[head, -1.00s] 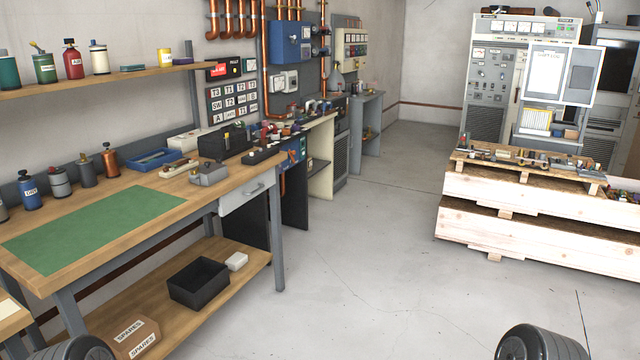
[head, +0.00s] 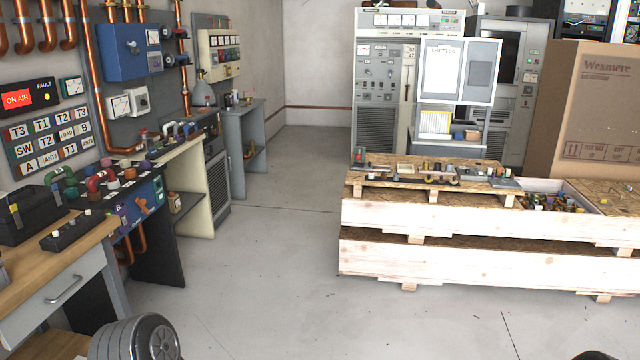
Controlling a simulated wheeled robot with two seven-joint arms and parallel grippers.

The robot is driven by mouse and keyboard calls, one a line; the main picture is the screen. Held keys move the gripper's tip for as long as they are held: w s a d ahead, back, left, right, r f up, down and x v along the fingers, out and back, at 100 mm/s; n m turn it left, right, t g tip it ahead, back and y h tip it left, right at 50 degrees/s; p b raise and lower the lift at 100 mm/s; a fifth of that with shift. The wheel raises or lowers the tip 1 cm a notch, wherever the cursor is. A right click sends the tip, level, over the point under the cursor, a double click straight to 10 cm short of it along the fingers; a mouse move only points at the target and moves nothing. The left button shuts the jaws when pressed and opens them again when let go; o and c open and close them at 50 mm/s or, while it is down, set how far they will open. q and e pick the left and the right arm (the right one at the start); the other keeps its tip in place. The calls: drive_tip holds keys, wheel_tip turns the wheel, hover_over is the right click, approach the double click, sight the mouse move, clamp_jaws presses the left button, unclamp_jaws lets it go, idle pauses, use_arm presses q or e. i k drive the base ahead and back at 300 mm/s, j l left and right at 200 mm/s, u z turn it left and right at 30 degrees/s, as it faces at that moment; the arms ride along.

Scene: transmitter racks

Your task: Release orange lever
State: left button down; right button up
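A small orange part that looks like the orange lever (head: 143,200) is on the front of a blue panel (head: 128,222) at the left. It is too small to tell its exact position. Colored pipe fittings or handles stand on top of that unit. Neither of my grippers is in view; only rounded dark parts of my arms show at the bottom edge, well short of the panel.
A wooden workbench with a drawer (head: 62,292) stands at the near left. A black toolbox (head: 28,215) sits on it. A wooden crate stack (head: 440,220) stands at the right, with a big cardboard box (head: 590,110) behind. The grey floor (head: 270,270) between is clear.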

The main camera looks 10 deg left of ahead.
sight(145, 207)
drive_tip(key=i+j+u, duration=0.2)
drive_tip(key=i, duration=0.5)
drive_tip(key=i+u, duration=0.25)
drive_tip(key=i, duration=0.4)
drive_tip(key=i+l+u, duration=0.2)
drive_tip(key=i, duration=0.5)
drive_tip(key=i+l+u, duration=0.25)
drive_tip(key=i, duration=0.4)
drive_tip(key=i+l+u, duration=0.1)
drive_tip(key=i+u, duration=0.15)
drive_tip(key=i, duration=0.55)
